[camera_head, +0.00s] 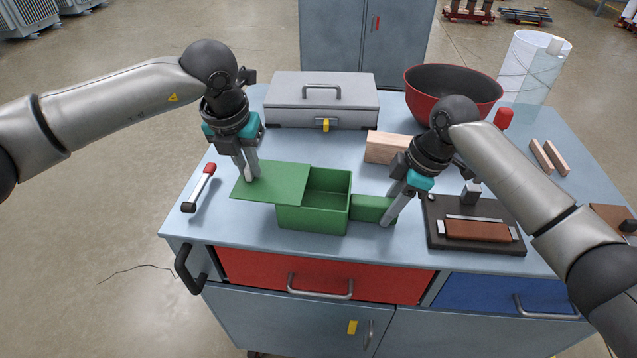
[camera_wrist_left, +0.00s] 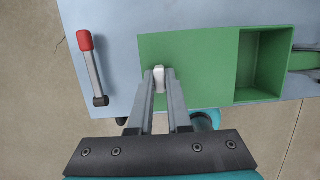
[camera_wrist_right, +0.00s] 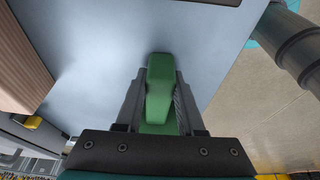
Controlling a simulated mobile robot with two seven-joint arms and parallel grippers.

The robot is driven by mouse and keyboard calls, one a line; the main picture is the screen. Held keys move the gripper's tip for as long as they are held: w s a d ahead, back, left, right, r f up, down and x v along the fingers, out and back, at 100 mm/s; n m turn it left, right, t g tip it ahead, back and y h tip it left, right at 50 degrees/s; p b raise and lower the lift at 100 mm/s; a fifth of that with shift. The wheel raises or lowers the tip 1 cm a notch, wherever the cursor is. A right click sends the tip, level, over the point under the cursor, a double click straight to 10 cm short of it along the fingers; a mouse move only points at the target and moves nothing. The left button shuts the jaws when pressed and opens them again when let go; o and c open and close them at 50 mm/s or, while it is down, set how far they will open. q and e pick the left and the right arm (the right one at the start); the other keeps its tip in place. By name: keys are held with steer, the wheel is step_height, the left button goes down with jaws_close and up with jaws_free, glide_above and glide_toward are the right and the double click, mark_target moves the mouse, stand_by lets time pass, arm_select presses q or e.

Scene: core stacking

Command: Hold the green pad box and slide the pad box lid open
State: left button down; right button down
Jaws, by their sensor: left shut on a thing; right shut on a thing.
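The green pad box (camera_head: 312,222) stands on the workbench top near its front edge. Its flat green lid (camera_head: 283,178) is displaced to the left, leaving the right part of the box open and its inside empty. My left gripper (camera_head: 247,174) is shut on the white knob (camera_wrist_left: 159,78) on the lid. My right gripper (camera_head: 387,219) is shut on the green block-like handle (camera_head: 368,207) at the box's right side. The right wrist view shows this handle (camera_wrist_right: 160,90) between the fingers. The lid overhangs the box on the left.
A red-and-black tool (camera_head: 199,188) lies left of the lid. A grey toolbox (camera_head: 321,99), a wooden block (camera_head: 386,147) and a red bowl (camera_head: 453,91) stand behind. A dark tray with a brown block (camera_head: 476,231) is right of my right gripper.

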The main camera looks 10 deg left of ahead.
arm_select(q)
steer(key=shift+w+a, duration=0.1)
steer(key=shift+a, duration=1.4)
arm_select(e)
steer(key=shift+d, duration=0.1)
arm_select(q)
steer(key=c, duration=0.8)
jaws_free()
steer(key=shift+r, duration=0.1)
arm_select(e)
steer(key=shift+c, duration=2.2)
jaws_free()
arm_select(q)
steer(key=v, duration=1.2)
arm_select(e)
steer(key=shift+r, duration=0.1)
